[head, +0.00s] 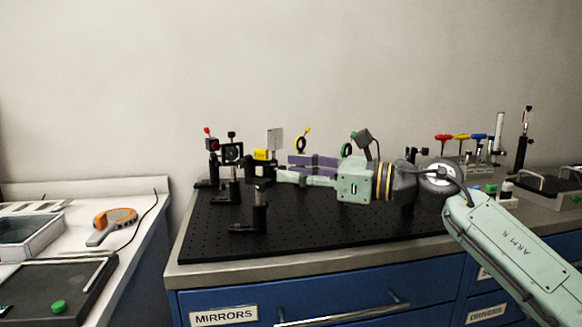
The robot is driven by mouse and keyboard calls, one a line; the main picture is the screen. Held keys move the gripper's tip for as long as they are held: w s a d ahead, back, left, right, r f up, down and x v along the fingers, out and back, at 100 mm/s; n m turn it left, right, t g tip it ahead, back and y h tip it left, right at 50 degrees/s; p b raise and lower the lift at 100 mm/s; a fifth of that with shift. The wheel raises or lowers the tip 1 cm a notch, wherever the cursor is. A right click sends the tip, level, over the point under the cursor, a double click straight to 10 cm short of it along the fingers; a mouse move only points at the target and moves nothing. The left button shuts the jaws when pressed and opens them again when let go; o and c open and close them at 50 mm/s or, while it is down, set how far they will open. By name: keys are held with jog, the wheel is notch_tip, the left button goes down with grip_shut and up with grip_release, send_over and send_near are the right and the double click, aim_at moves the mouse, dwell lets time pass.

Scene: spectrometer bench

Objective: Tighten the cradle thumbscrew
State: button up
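My gripper (281,178), pale green, reaches in from the right above the black breadboard (330,238). Its fingers point left and appear nearly edge-on, so the gap between them is unclear. The tips appear close to the top of a short black post holder (259,215), but I cannot tell whether they touch it. A purple-grey block (313,162) shows behind the fingers. I cannot make out the cradle thumbscrew for certain; it may be small or hidden.
Several optic mounts, including a red-topped one (212,143), stand at the breadboard's back left. A rack of coloured-handled drivers (461,138) stands at right. An orange-grey tool (113,224) lies on the left bench. The breadboard's front is clear. Blue drawers (350,290) are below.

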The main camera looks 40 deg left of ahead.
jog(key=shift+s+a, duration=0.15)
jog(key=shift+a, duration=0.45)
jog(key=shift+c, duration=0.6)
grip_shut()
